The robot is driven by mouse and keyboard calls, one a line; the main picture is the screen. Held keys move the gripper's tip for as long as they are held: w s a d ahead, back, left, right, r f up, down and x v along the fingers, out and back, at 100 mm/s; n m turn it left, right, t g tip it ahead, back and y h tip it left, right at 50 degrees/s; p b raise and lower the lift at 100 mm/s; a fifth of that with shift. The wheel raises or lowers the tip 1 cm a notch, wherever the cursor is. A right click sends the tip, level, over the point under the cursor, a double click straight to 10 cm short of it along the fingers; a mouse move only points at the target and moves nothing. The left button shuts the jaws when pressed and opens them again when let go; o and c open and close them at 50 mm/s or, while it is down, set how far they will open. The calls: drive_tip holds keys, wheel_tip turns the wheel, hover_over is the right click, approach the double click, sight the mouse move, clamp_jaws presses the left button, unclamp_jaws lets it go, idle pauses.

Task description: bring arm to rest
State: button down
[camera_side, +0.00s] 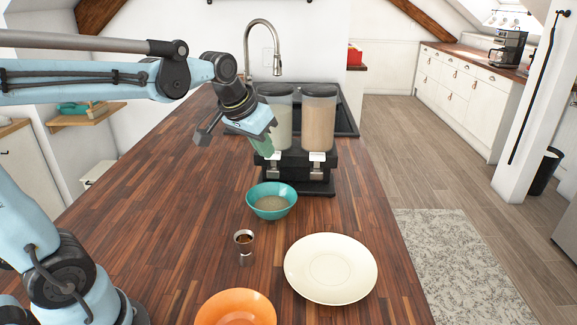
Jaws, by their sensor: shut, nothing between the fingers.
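My light-blue arm reaches in from the left side of the view over the wooden counter (150,215). My gripper (264,148) hangs tilted downward at its end, with greenish fingers together and nothing held. It is in front of the left part of a black dispenser (320,165) with two clear containers. The left container (279,120) holds pale contents and the right container (319,122) holds tan contents. Whether the fingers touch the dispenser cannot be told. A teal bowl (272,190) with some pale contents stands on the counter below and in front of the dispenser.
A small metal cup (244,243) with dark contents, a cream plate (331,268) and an orange bowl (236,308) stand nearer on the counter. A black sink (347,118) and a tall faucet (276,62) are behind. The counter's left part is clear.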

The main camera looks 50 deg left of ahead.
drive_tip(key=shift+m+t+h, duration=0.4)
drive_tip(key=shift+m+t, duration=0.3)
drive_tip(key=shift+m, duration=0.1)
drive_tip(key=s+d+f, duration=0.2)
drive_tip(key=s, duration=0.1)
drive_tip(key=s+d+f, duration=0.2)
drive_tip(key=s, duration=0.1)
drive_tip(key=s+d+f, duration=0.2)
drive_tip(key=s, duration=0.2)
drive_tip(key=shift+f, duration=0.1)
